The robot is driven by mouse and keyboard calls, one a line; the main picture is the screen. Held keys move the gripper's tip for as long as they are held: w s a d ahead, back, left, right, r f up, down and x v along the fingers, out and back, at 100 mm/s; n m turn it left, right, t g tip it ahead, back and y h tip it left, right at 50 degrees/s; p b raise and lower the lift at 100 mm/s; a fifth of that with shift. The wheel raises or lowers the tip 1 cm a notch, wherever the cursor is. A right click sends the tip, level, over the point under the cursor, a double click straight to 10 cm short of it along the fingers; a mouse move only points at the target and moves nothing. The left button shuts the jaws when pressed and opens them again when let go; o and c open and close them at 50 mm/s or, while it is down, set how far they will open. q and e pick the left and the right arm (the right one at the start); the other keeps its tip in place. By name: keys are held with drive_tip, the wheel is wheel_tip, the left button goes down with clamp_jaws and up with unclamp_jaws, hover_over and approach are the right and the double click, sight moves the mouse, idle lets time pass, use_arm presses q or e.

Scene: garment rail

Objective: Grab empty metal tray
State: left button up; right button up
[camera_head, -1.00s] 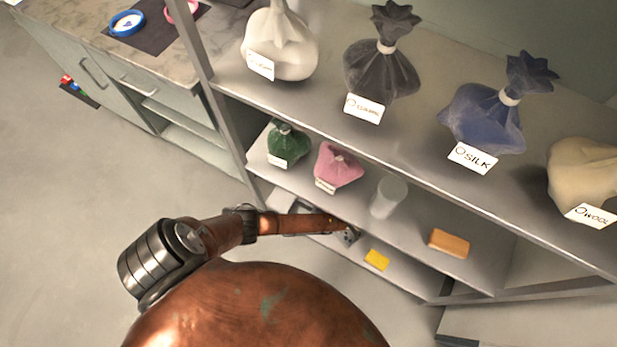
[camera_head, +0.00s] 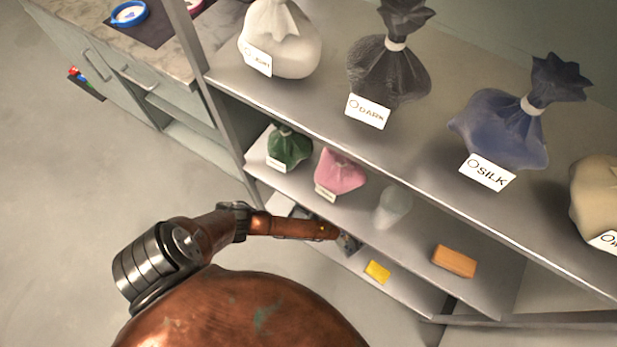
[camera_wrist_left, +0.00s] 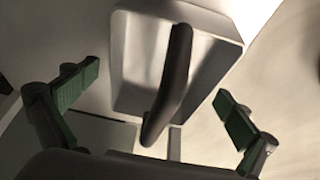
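In the left wrist view, a pale grey, shallow rectangular tray (camera_wrist_left: 137,60) with a raised rim lies ahead, between and beyond the fingers. A dark curved bar (camera_wrist_left: 172,85) crosses in front of it; I cannot tell whether it is attached to the tray. My left gripper (camera_wrist_left: 158,102) is open, with its green-padded fingers wide apart and nothing between the pads. In the head view, my left gripper (camera_head: 348,243) is at the lower shelves, mostly hidden by my arm. A pale surface (camera_head: 279,204) shows behind the arm there, perhaps the tray. My right gripper is out of view.
The top shelf (camera_head: 330,120) holds several tied, labelled bags. Below are a green bag (camera_head: 289,147), a pink bag (camera_head: 339,174), a clear cup (camera_head: 392,207) and an orange block (camera_head: 454,261). A yellow block (camera_head: 377,272) lies lower. Open floor is at left.

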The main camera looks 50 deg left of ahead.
use_arm(q)
drive_tip(key=c, duration=1.3)
